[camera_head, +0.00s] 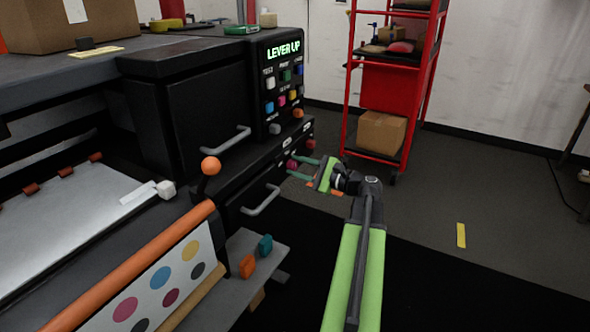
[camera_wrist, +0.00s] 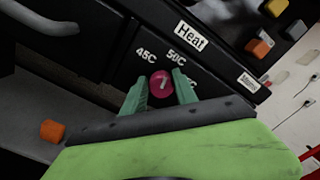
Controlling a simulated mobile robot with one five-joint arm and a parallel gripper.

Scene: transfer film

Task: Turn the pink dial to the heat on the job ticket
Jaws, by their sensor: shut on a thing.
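The pink dial (camera_wrist: 160,83) sits on the black machine front below a white "Heat" label (camera_wrist: 191,36). The marks "45C" and "50C" show around it, and a third mark at its right is partly hidden by a finger. A small light mark shows on the dial's face. My gripper (camera_wrist: 160,88) has its two green fingers closed on either side of the dial. In the head view my gripper (camera_head: 302,168) reaches the dial (camera_head: 292,165) from the right. I cannot make out a job ticket with a readable heat.
The black machine's panel (camera_head: 284,90) reads "LEVER UP" above several coloured buttons. An orange-knobbed lever (camera_head: 210,166) and drawer handles stick out at left. Orange and teal blocks (camera_head: 265,246) sit on a low shelf.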

